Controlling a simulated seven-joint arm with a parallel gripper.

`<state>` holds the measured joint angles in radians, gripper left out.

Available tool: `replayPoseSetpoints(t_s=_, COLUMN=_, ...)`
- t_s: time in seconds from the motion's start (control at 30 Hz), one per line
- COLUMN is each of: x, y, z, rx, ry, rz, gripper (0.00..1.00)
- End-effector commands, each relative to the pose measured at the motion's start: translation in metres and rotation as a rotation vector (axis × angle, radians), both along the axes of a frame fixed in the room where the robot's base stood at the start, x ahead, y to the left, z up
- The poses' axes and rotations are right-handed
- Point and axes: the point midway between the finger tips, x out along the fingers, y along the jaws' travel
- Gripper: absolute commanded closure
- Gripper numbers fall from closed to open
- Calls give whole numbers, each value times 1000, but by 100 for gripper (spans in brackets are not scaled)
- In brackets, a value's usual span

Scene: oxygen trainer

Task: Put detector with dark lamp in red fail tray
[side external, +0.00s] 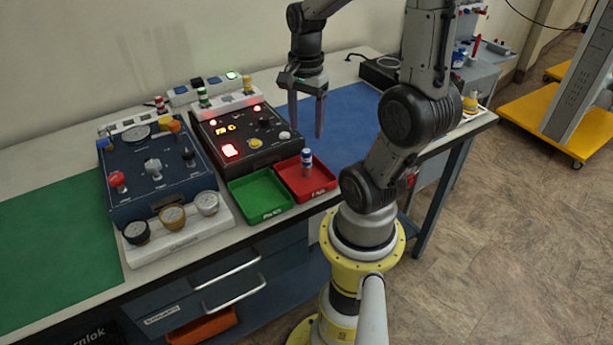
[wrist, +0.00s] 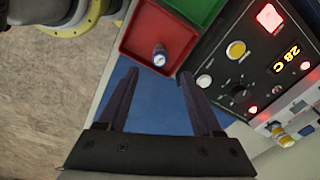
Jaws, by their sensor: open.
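A small grey cylindrical detector with a blue and white top (side external: 306,160) stands upright in the red fail tray (side external: 325,184). In the wrist view the detector (wrist: 159,57) is inside the red tray (wrist: 133,40), near its edge. I cannot tell its lamp state. My gripper (side external: 306,127) is open and empty, fingers pointing down, above and behind the red tray and apart from the detector. In the wrist view the gripper's fingertips (wrist: 158,73) lie either side of clear space, with the detector just beyond them.
The green tray (side external: 262,196) adjoins the red one and is empty. Behind stands a black control box (side external: 243,140) with lit red lamps. Detectors with green (side external: 203,97) and yellow (side external: 247,84) bands stand behind it. A blue gauge panel (side external: 155,170) is left. The blue mat (side external: 350,115) has free room.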

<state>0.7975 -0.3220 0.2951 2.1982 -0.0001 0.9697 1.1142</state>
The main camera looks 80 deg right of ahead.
Motion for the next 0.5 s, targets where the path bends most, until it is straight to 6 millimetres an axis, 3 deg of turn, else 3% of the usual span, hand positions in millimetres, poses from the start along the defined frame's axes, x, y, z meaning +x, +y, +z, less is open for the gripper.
replayPoseSetpoints(t_s=0.2, x=0, y=0, z=43, rx=-3, ry=-3, rz=0, gripper=33)
replayPoseSetpoints(t_s=0.5, x=0, y=0, z=66, rx=0, ry=0, rz=0, gripper=33)
